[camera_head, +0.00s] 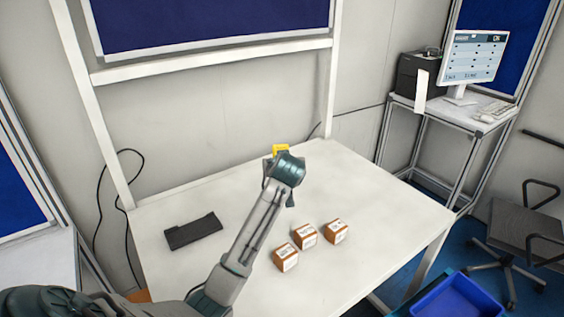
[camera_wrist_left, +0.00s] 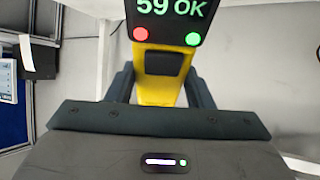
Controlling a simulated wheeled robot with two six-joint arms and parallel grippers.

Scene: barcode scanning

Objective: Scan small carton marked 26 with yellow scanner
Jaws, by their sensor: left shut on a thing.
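My left gripper (camera_head: 279,162) is shut on the yellow scanner (camera_head: 280,149) and holds it above the back part of the white table. In the left wrist view the yellow scanner (camera_wrist_left: 156,86) sits between the fingers of my left gripper (camera_wrist_left: 160,78). Its dark screen reads "59 OK", with a red and a green light below. Three small brown cartons with white labels, a left one (camera_head: 285,258), a middle one (camera_head: 305,236) and a right one (camera_head: 335,231), stand on the table to the right of my arm. Their numbers are too small to read. My right gripper is out of view.
A black holder (camera_head: 194,231) lies on the left of the white table (camera_head: 380,205). A monitor (camera_head: 473,57) stands on a side stand at the back right. A blue crate (camera_head: 455,300) and a chair (camera_head: 520,230) are beyond the table's right side.

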